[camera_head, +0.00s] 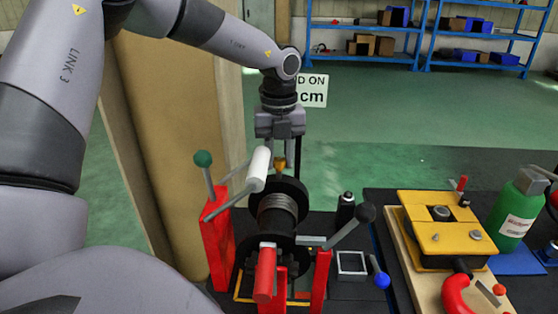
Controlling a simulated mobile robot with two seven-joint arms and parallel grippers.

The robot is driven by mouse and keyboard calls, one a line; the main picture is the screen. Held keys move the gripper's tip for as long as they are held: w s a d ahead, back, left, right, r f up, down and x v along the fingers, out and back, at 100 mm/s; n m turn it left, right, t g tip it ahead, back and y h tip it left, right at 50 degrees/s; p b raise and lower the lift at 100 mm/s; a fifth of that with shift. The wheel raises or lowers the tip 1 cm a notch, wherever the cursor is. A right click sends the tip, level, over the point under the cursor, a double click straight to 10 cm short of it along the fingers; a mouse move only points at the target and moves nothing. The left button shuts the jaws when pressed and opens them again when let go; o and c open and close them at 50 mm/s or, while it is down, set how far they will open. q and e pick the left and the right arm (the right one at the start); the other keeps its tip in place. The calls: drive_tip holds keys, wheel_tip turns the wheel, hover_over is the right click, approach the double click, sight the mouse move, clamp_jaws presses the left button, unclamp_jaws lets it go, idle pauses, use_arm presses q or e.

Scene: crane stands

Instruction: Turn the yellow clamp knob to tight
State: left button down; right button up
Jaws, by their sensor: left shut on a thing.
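The yellow clamp knob (281,162) shows as a small yellow piece at the top rear of the black winch drum (277,210). My left gripper (280,167) points straight down from above, with its dark fingers around the knob, and is shut on it. The lower part of the knob and its contact with the fingers are partly hidden by the drum flange and the white crank handle (258,169) in front. I cannot read the knob's turn position. My right gripper is not in view.
Red uprights (216,232) flank the drum. A green-knobbed lever (203,159), a black-knobbed lever (365,213) and a red handle (265,275) stick out nearby. A yellow plate device (440,225) and a green bottle (516,210) stand at right. A tan pillar (175,110) is at left.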

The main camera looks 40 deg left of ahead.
use_arm(q)
drive_tip(key=shift+f+m+b, duration=0.15)
drive_tip(key=shift+m+b, duration=0.45)
drive_tip(key=shift+m, duration=0.2)
drive_tip(key=m+b, duration=0.1)
drive_tip(key=m, duration=0.1)
drive_tip(key=shift+m, duration=0.4)
drive_tip(key=m+b, duration=0.1)
drive_tip(key=m, duration=0.1)
drive_tip(key=shift+m, duration=0.3)
drive_tip(key=m, duration=0.3)
drive_tip(key=shift+r+m, duration=0.2)
drive_tip(key=shift+m, duration=0.2)
drive_tip(key=m, duration=1.2)
drive_tip(key=shift+m, duration=1.9)
